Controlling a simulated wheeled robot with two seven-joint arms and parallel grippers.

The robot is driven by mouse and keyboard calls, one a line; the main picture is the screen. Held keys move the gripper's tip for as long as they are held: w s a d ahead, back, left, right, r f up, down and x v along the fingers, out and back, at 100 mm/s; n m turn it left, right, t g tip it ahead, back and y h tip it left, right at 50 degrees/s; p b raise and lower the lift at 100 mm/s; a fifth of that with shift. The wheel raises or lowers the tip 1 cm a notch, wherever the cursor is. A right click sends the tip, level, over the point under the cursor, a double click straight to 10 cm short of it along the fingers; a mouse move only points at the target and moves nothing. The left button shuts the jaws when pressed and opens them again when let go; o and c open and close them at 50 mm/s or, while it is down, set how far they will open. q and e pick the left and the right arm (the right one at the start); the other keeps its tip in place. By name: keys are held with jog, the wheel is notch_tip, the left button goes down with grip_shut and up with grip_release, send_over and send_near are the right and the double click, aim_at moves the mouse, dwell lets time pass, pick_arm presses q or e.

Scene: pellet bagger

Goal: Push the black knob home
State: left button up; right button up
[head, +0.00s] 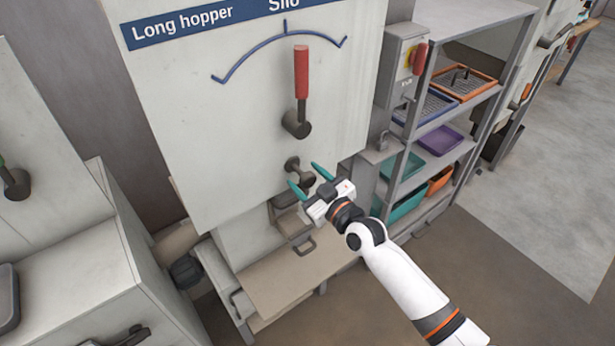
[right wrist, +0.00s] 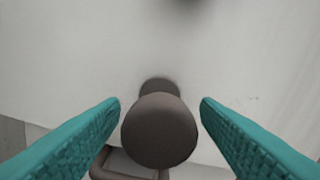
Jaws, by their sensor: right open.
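The black knob (head: 294,164) sticks out of the pale machine panel, below the red-handled lever. In the right wrist view the knob (right wrist: 159,130) looks dark grey-brown, with a round head on a stem that meets the panel. My right gripper (head: 308,180) is open in front of the panel, its teal fingers to either side of the knob. In the right wrist view the fingertips (right wrist: 160,103) flank the knob's head with a small gap on each side, and neither visibly touches it. My left gripper is not in view.
The red lever (head: 301,80) stands upright under a blue arc scale. A handled part (head: 296,228) and a beige ledge (head: 300,275) lie below the knob. A grey shelf (head: 455,115) with coloured trays and bins stands to the right, beside a switch box (head: 402,65).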

grip_shut()
jog(key=shift+b+x, duration=0.8)
jog(key=shift+x, duration=0.15)
jog(key=shift+w+a, duration=0.25)
jog(key=shift+w, duration=0.05)
jog(key=shift+c, duration=1.9)
grip_release()
jog(key=o, duration=0.4)
jog(key=shift+w, duration=0.1)
